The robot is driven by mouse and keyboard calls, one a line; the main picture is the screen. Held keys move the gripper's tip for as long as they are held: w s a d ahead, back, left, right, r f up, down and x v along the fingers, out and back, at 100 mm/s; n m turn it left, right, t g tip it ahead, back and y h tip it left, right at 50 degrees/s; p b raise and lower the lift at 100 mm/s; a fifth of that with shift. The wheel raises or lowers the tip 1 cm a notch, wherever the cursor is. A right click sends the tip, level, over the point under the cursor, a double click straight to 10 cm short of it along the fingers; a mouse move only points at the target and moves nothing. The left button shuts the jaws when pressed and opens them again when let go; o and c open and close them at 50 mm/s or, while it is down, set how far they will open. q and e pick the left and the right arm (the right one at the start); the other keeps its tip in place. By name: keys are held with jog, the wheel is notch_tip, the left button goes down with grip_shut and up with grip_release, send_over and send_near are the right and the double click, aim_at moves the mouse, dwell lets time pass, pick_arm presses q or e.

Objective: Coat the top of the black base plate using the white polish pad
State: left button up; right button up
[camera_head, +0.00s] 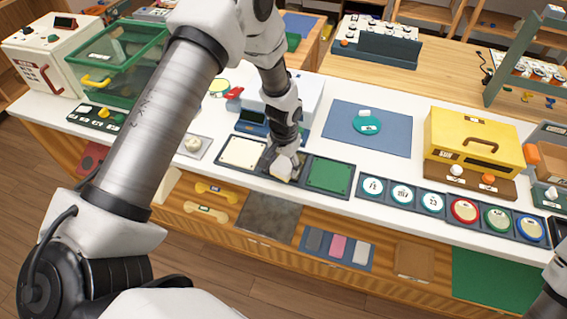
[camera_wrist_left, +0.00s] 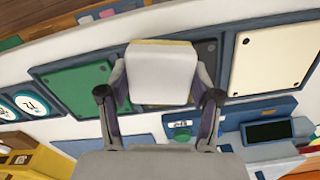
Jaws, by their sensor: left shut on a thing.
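The white polish pad (camera_wrist_left: 162,75) is held between the two fingers of my left gripper (camera_wrist_left: 161,97). In the head view my left gripper (camera_head: 284,166) is over the middle of a dark three-part tray (camera_head: 306,172). The black base plate (camera_wrist_left: 207,50) lies in the middle slot, mostly hidden behind the pad and gripper. The pad is over the plate; I cannot tell whether it touches. A cream plate (camera_head: 243,152) lies to its left and a green plate (camera_head: 329,175) to its right in the head view. My right gripper is not in view.
A row of round dials (camera_head: 432,202) in a dark tray runs to the right. A blue mat (camera_head: 340,128) with a teal round part (camera_head: 367,124) is behind. A yellow box (camera_head: 470,140) stands at right. A small dark screen device (camera_head: 252,121) is close behind the plates.

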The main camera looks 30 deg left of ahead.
aim_at(285, 162)
pick_arm(q)
jog(key=shift+w+a+r+p, duration=0.1)
jog(key=shift+w+r+p, duration=0.15)
jog(key=shift+r+p, duration=0.3)
jog(key=shift+w+r+p, duration=0.2)
jog(key=shift+r+p, duration=0.15)
jog(key=shift+r, duration=0.35)
jog(key=r+p, duration=0.2)
jog(key=r, duration=0.1)
jog(key=shift+s+r, duration=0.1)
jog(key=shift+s, duration=0.1)
jog(key=shift+w+r+p, duration=0.1)
jog(key=shift+r+p, duration=0.15)
jog(key=shift+p, duration=0.05)
